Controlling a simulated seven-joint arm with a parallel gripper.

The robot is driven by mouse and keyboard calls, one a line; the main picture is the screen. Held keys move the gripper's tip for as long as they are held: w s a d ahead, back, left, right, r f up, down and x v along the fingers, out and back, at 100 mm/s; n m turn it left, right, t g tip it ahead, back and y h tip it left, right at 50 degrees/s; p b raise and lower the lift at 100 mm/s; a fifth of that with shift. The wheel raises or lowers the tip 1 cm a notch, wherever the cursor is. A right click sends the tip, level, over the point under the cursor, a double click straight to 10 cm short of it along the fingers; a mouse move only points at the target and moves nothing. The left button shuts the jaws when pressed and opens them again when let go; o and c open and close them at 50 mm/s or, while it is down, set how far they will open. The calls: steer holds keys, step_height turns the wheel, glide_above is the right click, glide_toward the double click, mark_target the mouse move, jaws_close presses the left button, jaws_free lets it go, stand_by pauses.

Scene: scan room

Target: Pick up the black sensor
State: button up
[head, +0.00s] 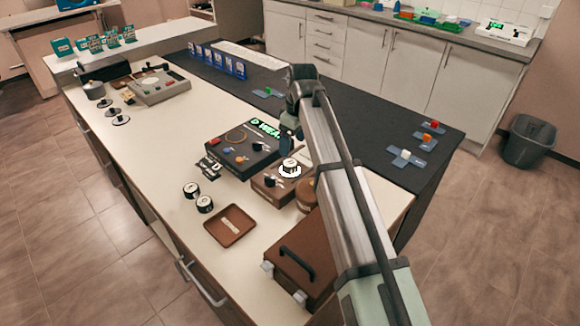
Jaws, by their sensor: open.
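I cannot tell for sure which thing is the black sensor. Small black round pieces (112,111) lie in a row at the far left of the white worktop. Two short black cylinders with pale tops (205,203) stand near the front edge. My gripper (289,134) is over the middle of the worktop, just right of a black control box (242,145) and above a brown box with a white dial (283,178). It is open and looks empty; its fingers are small and partly hidden by my arm.
A brown tray (229,226) holding a pale strip and a brown case with a black handle (297,264) lie near the front. A grey device (158,86) stands at the back left. A dark counter (360,125) behind carries blue racks.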

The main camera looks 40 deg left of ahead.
mark_target(290, 163)
steer(key=shift+s+a+f, duration=0.1)
steer(key=shift+a+f, duration=0.05)
steer(key=shift+f, duration=1.8)
steer(key=shift+s+a+f, duration=0.1)
steer(key=shift+a+f, duration=0.05)
steer(key=shift+f, duration=1.8)
steer(key=c, duration=1.3)
